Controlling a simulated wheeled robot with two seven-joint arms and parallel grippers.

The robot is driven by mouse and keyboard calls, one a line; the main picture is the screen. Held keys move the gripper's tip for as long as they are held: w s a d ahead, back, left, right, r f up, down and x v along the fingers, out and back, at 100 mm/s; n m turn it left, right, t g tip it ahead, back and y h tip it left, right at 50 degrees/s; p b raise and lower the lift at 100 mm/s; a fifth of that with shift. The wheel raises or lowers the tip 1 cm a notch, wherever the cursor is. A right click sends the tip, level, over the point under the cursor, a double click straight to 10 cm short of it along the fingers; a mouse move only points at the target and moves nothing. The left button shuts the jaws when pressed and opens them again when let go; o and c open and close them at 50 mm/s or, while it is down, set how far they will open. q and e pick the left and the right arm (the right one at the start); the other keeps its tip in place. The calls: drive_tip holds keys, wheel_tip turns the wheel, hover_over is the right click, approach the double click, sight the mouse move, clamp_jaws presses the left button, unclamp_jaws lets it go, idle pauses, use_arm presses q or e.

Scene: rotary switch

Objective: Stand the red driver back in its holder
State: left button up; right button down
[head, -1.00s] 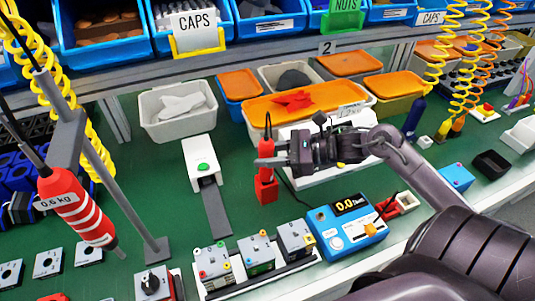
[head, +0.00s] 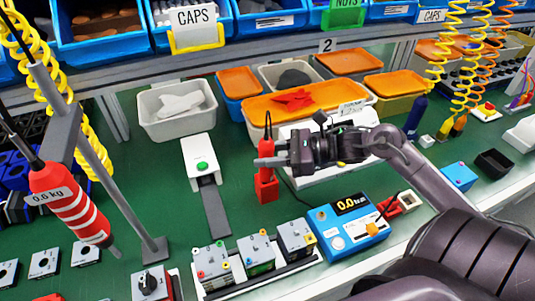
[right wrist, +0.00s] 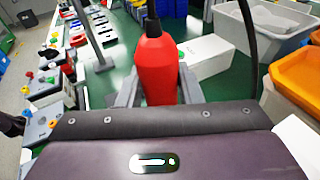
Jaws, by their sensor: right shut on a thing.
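The red driver (head: 266,147) stands upright with its cord at the top, directly over the small red holder (head: 266,187) on the green bench. Its lower end meets or enters the holder; I cannot tell how deep it sits. My right gripper (head: 262,161) comes from the right and is shut around the driver's lower body. In the right wrist view the driver (right wrist: 158,68) fills the gap between the two fingers, and the holder is hidden. My left gripper is not in view.
A blue torque meter (head: 347,225) and switch boxes (head: 255,255) stand in front. A white box with a green button (head: 202,160) is left. Bins line the back.

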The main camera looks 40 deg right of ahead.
drive_tip(key=shift+f+b, duration=0.15)
drive_tip(key=shift+b, duration=0.2)
idle(0.3)
drive_tip(key=c, duration=0.9)
unclamp_jaws()
drive_tip(key=shift+f, duration=0.1)
drive_tip(key=shift+b+v, duration=0.7)
drive_tip(key=shift+v, duration=3.25)
